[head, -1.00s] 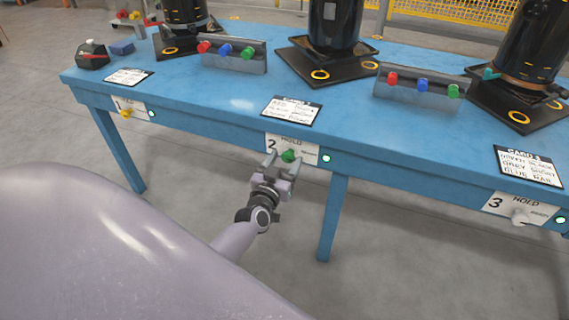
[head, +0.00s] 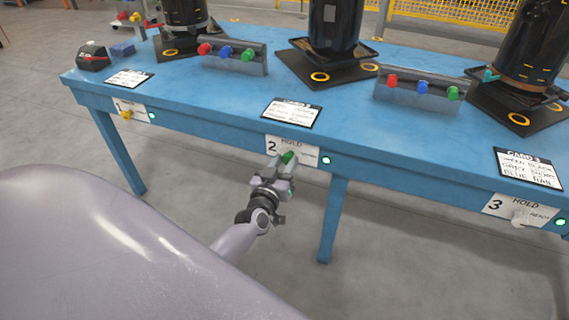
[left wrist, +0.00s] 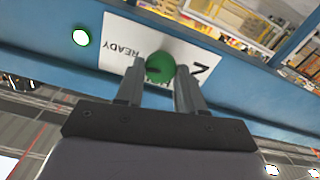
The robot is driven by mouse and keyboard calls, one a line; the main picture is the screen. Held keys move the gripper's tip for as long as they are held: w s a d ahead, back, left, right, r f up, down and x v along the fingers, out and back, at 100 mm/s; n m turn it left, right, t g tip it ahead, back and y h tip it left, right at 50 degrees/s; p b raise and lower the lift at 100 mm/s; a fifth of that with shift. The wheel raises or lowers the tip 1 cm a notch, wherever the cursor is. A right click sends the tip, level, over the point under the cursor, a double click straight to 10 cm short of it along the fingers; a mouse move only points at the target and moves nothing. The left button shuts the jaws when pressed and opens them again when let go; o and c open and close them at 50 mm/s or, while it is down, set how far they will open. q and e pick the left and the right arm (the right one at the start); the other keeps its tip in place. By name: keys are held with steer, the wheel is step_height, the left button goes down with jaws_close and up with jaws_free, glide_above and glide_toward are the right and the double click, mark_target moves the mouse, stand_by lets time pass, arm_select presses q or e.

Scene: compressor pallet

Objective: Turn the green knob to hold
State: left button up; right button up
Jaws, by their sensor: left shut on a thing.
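The green knob (head: 289,158) sits on the white plate (head: 305,154) marked 2 and HOLD, on the front edge of the blue table. My left gripper (head: 281,161) is at the knob, with its fingers shut on it from either side. The left wrist view shows the green knob (left wrist: 160,67) between the two fingers (left wrist: 160,85), with the plate (left wrist: 118,46) upside down behind it and READY readable on it. The fingers cover part of the plate, and the knob's exact pointing is hard to tell. My right gripper is not in view.
A lit green lamp (head: 326,160) is right of the plate. A yellow knob (head: 125,114) at station 1 and a white knob (head: 521,216) at station 3 share the table's front. Black compressors and racks of coloured knobs stand on the blue table (head: 220,110). Floor in front is clear.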

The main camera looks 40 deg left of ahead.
arm_select(q)
steer(key=n, duration=0.3)
steer(key=shift+n, duration=0.3)
steer(key=n, duration=0.3)
steer(key=shift+a+f+n, duration=0.1)
steer(key=shift+n, duration=0.2)
steer(key=n, duration=0.2)
steer(key=shift+n+b, duration=0.4)
steer(key=n, duration=0.2)
steer(key=shift+s+f+n, duration=0.1)
steer(key=shift+n, duration=0.2)
steer(key=shift+n+b, duration=0.5)
steer(key=shift+n, duration=1)
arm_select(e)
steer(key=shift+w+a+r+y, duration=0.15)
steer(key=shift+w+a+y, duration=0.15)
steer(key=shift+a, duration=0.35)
arm_select(q)
steer(key=shift+n, duration=0.3)
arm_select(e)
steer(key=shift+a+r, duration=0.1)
arm_select(q)
steer(key=o, duration=1)
